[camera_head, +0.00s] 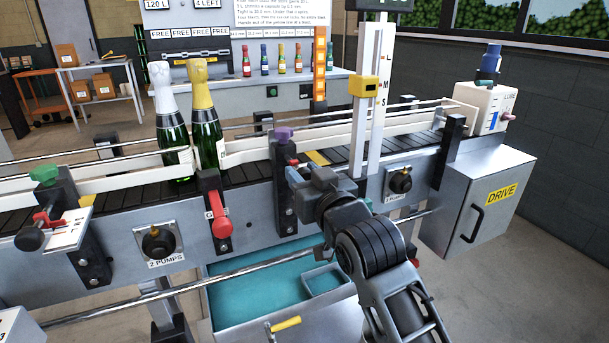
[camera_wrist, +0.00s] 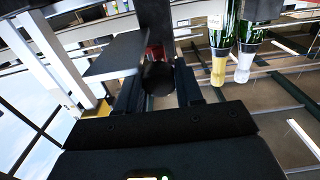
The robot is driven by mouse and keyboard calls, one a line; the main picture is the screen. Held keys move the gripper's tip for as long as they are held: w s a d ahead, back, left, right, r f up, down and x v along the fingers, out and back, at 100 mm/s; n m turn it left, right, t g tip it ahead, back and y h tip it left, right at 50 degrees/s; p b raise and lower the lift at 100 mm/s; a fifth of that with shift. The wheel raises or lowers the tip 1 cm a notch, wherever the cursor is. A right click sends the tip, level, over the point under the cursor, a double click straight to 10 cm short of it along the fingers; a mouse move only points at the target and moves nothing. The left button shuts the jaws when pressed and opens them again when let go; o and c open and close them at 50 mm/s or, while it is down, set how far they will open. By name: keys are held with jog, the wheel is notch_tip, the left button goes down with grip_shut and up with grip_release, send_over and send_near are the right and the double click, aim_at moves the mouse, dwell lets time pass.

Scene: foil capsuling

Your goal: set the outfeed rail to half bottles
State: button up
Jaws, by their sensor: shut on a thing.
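My gripper (camera_head: 297,178) is at the front of the middle rail post (camera_head: 284,195), which has a purple knob (camera_head: 284,133) on top. In the wrist view the fingers (camera_wrist: 160,88) are shut on a round black knob (camera_wrist: 158,77). A bit of red shows just behind this knob, and a flat dark plate (camera_wrist: 115,58) sticks out beside it. The gripper hides most of this clamp in the head view, and no scale mark is readable there. The pale guide rail (camera_head: 255,154) runs behind the post along the conveyor. No label in view names the outfeed rail.
A white-topped bottle (camera_head: 170,130) and a gold-topped bottle (camera_head: 205,125) stand on the conveyor left of the post. A red handle (camera_head: 215,205) sits close left of my gripper. A green-knobbed post (camera_head: 62,205) with a scale plate stands at far left. The DRIVE cabinet (camera_head: 480,205) is right.

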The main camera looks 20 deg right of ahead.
grip_shut()
jog(key=shift+s+p, duration=0.35)
jog(key=shift+s, duration=0.3)
jog(key=o, duration=1.1)
grip_release()
jog(key=s, duration=0.7)
jog(key=shift+s+b, duration=0.35)
jog(key=shift+b, duration=0.1)
jog(key=shift+f, duration=0.1)
